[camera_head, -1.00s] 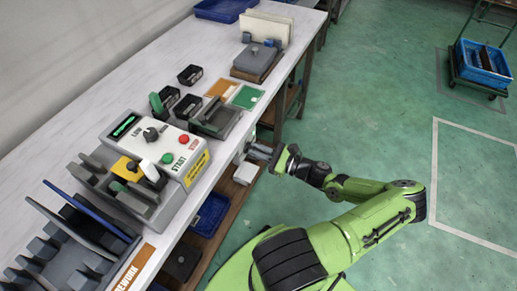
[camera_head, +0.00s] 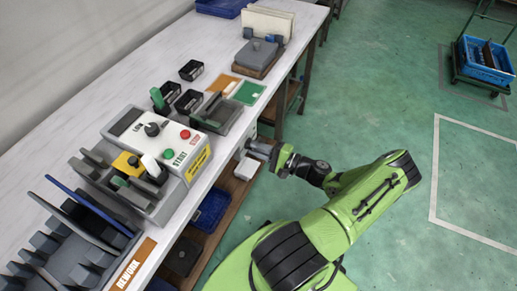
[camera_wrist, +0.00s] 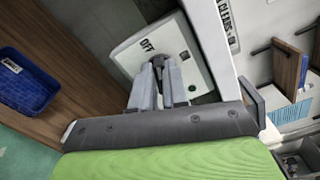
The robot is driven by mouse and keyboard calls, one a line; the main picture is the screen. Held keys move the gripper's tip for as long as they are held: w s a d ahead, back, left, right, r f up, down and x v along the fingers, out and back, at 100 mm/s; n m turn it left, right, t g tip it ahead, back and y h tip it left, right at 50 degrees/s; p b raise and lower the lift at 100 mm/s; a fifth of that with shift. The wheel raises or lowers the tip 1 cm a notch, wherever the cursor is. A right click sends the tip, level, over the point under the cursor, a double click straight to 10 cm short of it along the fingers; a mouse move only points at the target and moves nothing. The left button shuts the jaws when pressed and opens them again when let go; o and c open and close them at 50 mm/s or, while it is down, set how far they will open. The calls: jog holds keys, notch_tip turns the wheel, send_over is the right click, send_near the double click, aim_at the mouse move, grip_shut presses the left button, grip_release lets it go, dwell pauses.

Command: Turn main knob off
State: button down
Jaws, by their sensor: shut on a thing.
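The main knob (camera_wrist: 158,63) is a dark knob on a pale switch box (camera_wrist: 135,50) marked OFF, seen in the wrist view. My gripper (camera_wrist: 160,74) is shut on the knob, with one finger on each side of it. The fingers hide part of the knob, so its exact angle is hard to read. In the head view my gripper (camera_head: 256,148) reaches the front side of the bench, just below its top edge, and the knob is hidden there. On the bench, the control panel (camera_head: 188,160) has a dark display (camera_head: 127,121).
The white bench (camera_head: 85,105) runs along the left with fixtures and small black bins (camera_head: 191,70). A blue bin (camera_head: 210,211) stands on the shelf below. A cart with a blue crate (camera_head: 483,62) is far right. The green floor (camera_head: 370,90) is clear.

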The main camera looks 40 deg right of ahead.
jog(key=shift+f+n+b, duration=0.15)
jog(key=shift+n+b, duration=0.05)
jog(key=shift+n, duration=0.8)
jog(key=shift+f+n+b, duration=0.1)
jog(key=shift+n+b, duration=0.05)
jog(key=shift+n, duration=0.85)
jog(key=c, duration=1.1)
grip_release()
jog(key=shift+c, duration=0.2)
jog(key=p+v, duration=0.1)
jog(key=v, duration=1.4)
jog(key=shift+s+p, duration=0.35)
jog(key=shift+s, duration=0.05)
jog(key=shift+d, duration=0.1)
